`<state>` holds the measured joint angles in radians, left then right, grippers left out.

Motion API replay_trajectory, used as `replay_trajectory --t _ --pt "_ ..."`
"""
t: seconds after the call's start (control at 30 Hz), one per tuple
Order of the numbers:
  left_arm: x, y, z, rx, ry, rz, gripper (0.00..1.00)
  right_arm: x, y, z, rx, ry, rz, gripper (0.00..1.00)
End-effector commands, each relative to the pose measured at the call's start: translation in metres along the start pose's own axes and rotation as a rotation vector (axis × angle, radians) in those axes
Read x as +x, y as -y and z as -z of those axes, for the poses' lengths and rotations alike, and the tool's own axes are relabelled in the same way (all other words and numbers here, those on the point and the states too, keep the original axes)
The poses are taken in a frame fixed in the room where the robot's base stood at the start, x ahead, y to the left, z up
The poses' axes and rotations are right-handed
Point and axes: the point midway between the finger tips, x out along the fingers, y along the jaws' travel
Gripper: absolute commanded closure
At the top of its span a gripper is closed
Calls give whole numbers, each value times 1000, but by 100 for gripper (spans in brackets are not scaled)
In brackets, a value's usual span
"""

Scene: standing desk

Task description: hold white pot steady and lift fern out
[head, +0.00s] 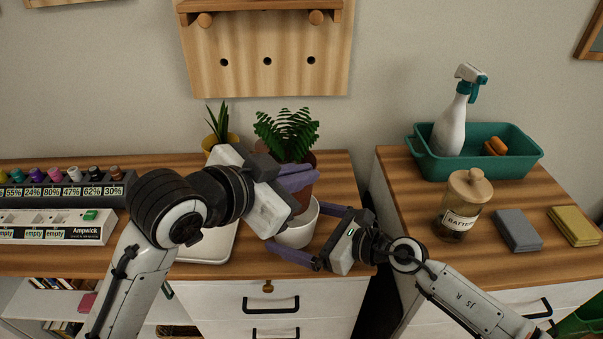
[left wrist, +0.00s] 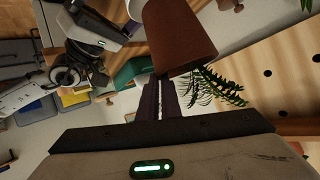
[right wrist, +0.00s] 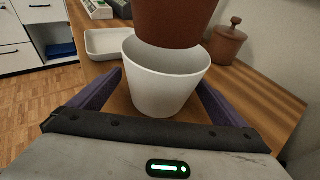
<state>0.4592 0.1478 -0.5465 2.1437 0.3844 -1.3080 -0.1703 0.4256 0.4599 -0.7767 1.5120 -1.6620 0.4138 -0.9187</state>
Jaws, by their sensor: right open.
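The fern (head: 287,132) grows in a terracotta pot (head: 304,197), which is raised over the white pot (head: 297,234). In the right wrist view the terracotta pot's base (right wrist: 175,25) hangs above the white pot's opening (right wrist: 165,90), and the white pot looks empty inside. My left gripper (head: 310,177) is shut on the terracotta pot's rim; the left wrist view shows its fingers (left wrist: 161,85) close together there. My right gripper (head: 296,227) is open, with one finger on each side of the upright white pot. Finger contact with the white pot is unclear.
A white tray (right wrist: 108,44) lies beside the white pot. A yellow-potted plant (head: 216,128) stands behind my left arm. A brown lidded jar (right wrist: 227,43) is nearby. Across a gap, the right desk holds a green bin (head: 490,167) and a battery jar (head: 463,204).

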Motion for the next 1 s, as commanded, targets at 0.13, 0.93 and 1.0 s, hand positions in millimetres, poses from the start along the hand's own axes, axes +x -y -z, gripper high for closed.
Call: replay_trajectory --t 0.13,0.93,1.0 --pt "-1 1 2 2 -6 2 100 -4 0 0 0 -1 1 4" --pt "-1 1 2 2 -6 2 100 -120 0 0 0 0 0 4" --pt "-1 1 2 2 -6 2 100 -120 0 0 1 0 0 4"
